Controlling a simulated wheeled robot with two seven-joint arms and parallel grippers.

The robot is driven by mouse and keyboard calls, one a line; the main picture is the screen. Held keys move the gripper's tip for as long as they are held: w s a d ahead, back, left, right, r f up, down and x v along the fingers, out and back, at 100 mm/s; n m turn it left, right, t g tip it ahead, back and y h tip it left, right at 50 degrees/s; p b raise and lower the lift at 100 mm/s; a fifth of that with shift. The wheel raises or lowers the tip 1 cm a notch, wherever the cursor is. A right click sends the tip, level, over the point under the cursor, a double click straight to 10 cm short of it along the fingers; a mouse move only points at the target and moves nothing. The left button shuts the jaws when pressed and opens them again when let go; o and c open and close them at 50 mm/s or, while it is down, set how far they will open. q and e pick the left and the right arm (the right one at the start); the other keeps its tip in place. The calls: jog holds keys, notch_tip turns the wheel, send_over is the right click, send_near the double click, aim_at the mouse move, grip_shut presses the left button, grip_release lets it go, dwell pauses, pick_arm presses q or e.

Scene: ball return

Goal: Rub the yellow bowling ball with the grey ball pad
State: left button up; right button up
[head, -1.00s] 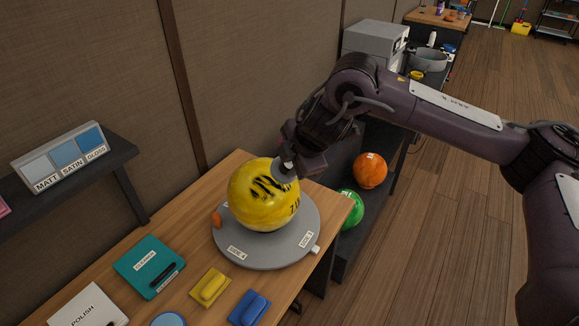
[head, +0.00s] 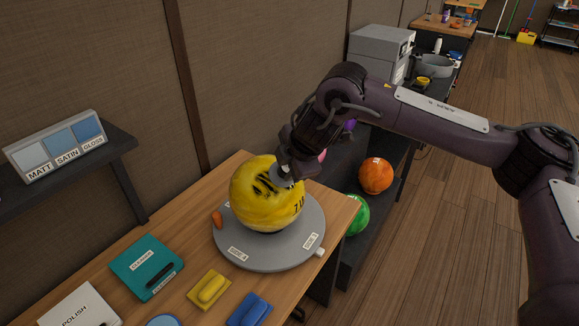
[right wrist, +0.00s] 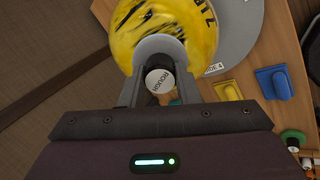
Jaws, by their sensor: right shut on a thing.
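The yellow bowling ball (head: 262,207) sits on the round grey turntable (head: 270,258) on the wooden bench. It has black smears on its upper face and black lettering on its side. My right gripper (head: 287,172) is at the ball's upper right side, shut on the grey ball pad (head: 280,178). The pad is at the ball's smeared surface and looks to be touching it. In the right wrist view the grey pad (right wrist: 160,45) shows between the fingers, with a white knob marked ROUGH, against the yellow ball (right wrist: 205,35). My left gripper is not in view.
A teal pad case (head: 146,266), a yellow block (head: 208,289), a blue block (head: 249,309) and a POLISH box (head: 80,308) lie on the bench at the front left. An orange ball (head: 376,176) and a green ball (head: 357,213) are on the dark rack to the right.

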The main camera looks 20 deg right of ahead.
aim_at(277, 179)
jog(key=shift+b+x, duration=0.55)
jog(key=shift+x, duration=0.45)
dwell(0.4)
jog(key=shift+s+a+f+p, duration=0.1)
jog(key=shift+s+a+p, duration=0.1)
jog(key=shift+s+a, duration=0.25)
jog(key=shift+s+a+p, duration=0.15)
jog(key=shift+s+a, duration=0.1)
jog(key=shift+a, duration=0.35)
jog(key=shift+w+d, duration=0.65)
jog(key=shift+d, duration=0.35)
jog(key=shift+s+a+f, duration=0.15)
jog(key=shift+s+a, duration=0.55)
jog(key=shift+a, duration=0.35)
jog(key=shift+w+d+r, duration=0.1)
jog(key=shift+w+d, duration=0.25)
jog(key=shift+d, duration=0.2)
jog(key=shift+w+d+r, duration=0.15)
jog(key=shift+w+d, duration=0.2)
jog(key=shift+d, duration=0.25)
jog(key=shift+s+a+f+p, duration=0.15)
jog(key=shift+s+a+p, duration=0.2)
jog(key=shift+a, duration=0.25)
jog(key=shift+s+a+f+p, duration=0.1)
jog(key=shift+s+a+p, duration=0.15)
jog(key=shift+a, duration=0.3)
jog(key=shift+s, duration=0.1)
